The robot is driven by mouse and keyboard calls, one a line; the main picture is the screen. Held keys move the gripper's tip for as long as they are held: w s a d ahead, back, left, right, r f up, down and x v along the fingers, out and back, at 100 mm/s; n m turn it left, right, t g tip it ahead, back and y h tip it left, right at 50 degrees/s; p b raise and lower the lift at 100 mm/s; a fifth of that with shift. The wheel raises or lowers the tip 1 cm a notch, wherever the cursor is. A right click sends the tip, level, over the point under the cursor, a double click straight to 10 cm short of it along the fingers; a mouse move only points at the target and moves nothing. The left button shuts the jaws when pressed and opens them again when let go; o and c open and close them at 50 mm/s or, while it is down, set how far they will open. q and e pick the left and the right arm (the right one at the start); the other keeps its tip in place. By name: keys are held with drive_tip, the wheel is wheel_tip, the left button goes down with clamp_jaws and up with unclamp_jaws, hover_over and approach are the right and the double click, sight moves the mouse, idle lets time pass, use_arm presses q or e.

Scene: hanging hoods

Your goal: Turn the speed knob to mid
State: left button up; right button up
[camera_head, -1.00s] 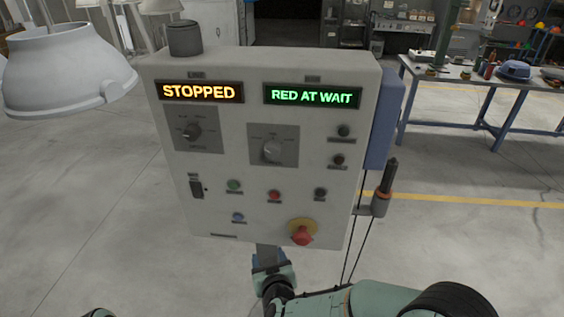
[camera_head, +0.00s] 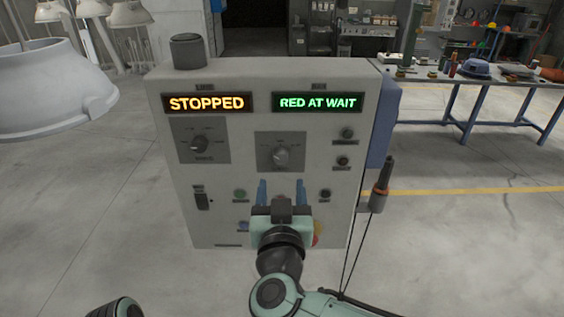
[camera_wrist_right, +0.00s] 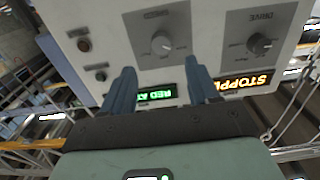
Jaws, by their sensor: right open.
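The speed knob (camera_head: 281,156) is a grey dial on a square grey plate, right of centre on the white control panel (camera_head: 240,75). It also shows in the right wrist view (camera_wrist_right: 162,43), where the panel appears upside down under the label SPEED. Its exact pointer setting is too small to read. My right gripper (camera_head: 281,188) is open, its two blue fingers spread just below the knob in the head view and apart from it. In the wrist view the knob lies beyond and between the fingertips (camera_wrist_right: 160,72). My left gripper is not in view.
A similar drive knob (camera_head: 199,143) sits to the left. The displays read STOPPED (camera_head: 206,102) and RED AT WAIT (camera_head: 317,102). Small buttons surround the knobs; my gripper partly hides the red emergency button (camera_head: 317,234). A pendant (camera_head: 382,182) hangs at the right. A white hood (camera_head: 50,90) hangs left.

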sight(281, 160)
drive_tip(key=w+p, duration=0.1)
drive_tip(key=w, duration=0.8)
drive_tip(key=shift+s, duration=0.1)
drive_tip(key=c, duration=1)
